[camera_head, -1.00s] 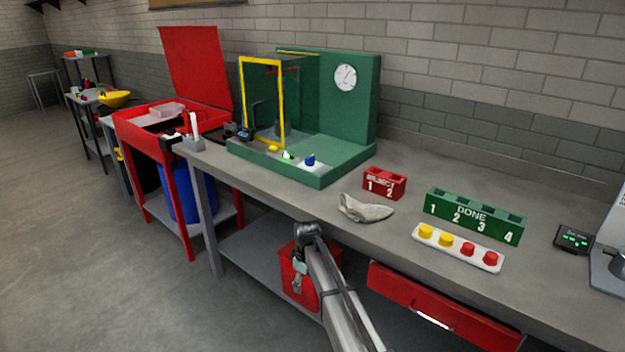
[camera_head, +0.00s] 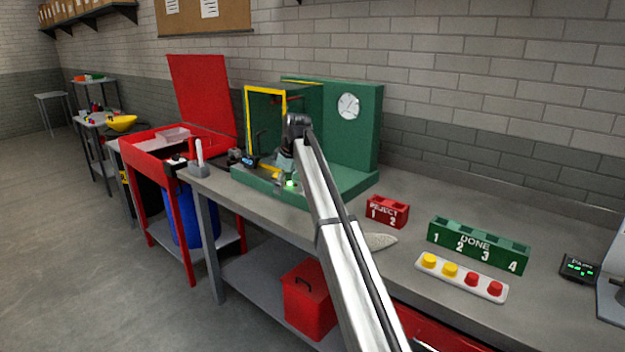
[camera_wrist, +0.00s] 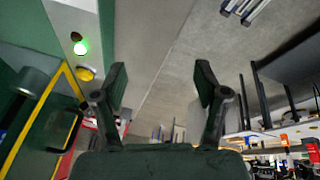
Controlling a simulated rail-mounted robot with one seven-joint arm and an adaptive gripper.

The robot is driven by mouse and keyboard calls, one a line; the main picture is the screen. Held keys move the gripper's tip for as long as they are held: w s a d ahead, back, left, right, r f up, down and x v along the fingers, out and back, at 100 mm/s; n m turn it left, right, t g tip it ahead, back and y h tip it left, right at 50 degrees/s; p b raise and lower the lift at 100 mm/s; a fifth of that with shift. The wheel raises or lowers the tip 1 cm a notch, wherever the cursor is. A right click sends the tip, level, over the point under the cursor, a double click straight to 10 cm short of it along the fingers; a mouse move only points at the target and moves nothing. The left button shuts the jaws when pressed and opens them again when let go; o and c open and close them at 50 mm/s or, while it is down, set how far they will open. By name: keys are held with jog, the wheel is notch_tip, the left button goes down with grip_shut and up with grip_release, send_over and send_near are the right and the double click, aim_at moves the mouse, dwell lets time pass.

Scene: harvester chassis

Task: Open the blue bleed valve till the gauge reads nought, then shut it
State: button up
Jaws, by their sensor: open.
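The green test rig (camera_head: 357,180) stands on the bench with a round white gauge (camera_head: 349,106) on its upright back panel. The gauge's needle is too small to read exactly. The blue bleed valve is hidden behind my arm in the head view now, and I do not see it in the wrist view. A lit green lamp (camera_head: 291,183) shows on the rig's front ledge; it also shows in the wrist view (camera_wrist: 81,48), beside a yellow button (camera_wrist: 86,74). My gripper (camera_wrist: 161,75) is open and empty, above the front ledge, with the lamp left of its fingers.
A yellow-edged guard frame (camera_head: 250,120) stands on the rig's left. The open red cabinet (camera_head: 160,150) stands left.

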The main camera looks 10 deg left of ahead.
jog(key=w+d+r+m+p, duration=0.2)
jog(key=w+d+r, duration=0.1)
jog(key=d+r, duration=0.35)
jog(key=w+d+r+m+p, duration=0.25)
jog(key=d+r, duration=0.25)
jog(key=d, duration=0.3)
jog(key=shift+y, duration=0.4)
jog(key=p+x, duration=0.1)
jog(key=x, duration=0.8)
jog(key=p+x, duration=0.1)
jog(key=x, duration=0.7)
jog(key=shift+w+f, duration=0.3)
jog(key=shift+f, duration=0.05)
jog(key=c, duration=1.2)
